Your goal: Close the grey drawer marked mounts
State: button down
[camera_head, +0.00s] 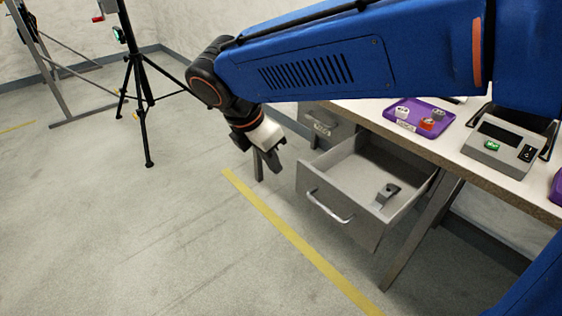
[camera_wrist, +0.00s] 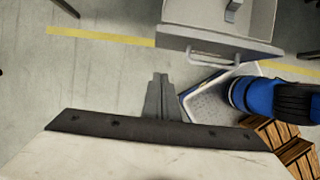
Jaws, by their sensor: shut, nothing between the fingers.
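A grey drawer (camera_head: 325,208) stands pulled out below the worktable, with a bar handle (camera_head: 328,206) on its front. A small dark grey part (camera_head: 387,194) lies inside it. No marking can be read on this drawer's front. The drawer front (camera_wrist: 215,42) and its handle (camera_wrist: 213,60) also show at the top of the wrist view. My gripper (camera_head: 270,165) is shut and empty, to the left of the drawer front and apart from it. In the wrist view my gripper fingers (camera_wrist: 160,95) point toward the drawer, with floor between.
A second grey drawer (camera_head: 325,124), with a label too small to read, sits shut further back. The white tabletop (camera_head: 372,110) bears a purple tray (camera_head: 420,118) of small parts and a grey device (camera_head: 502,139). A black tripod (camera_head: 140,90) stands left.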

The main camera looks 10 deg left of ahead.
jog(key=w+d+f, duration=0.4)
jog(key=w+f, duration=0.1)
jog(key=f, duration=0.2)
jog(key=shift+w+d+f, duration=0.2)
jog(key=shift+w+f, duration=0.05)
jog(key=shift+w, duration=0.1)
jog(key=w+d, duration=0.4)
jog(key=w, duration=0.2)
jog(key=w+d, duration=0.5)
jog(key=w, duration=0.1)
jog(key=w+d, duration=0.5)
jog(key=w, duration=0.1)
jog(key=shift+w+d, duration=0.15)
jog(key=shift+d, duration=0.05)
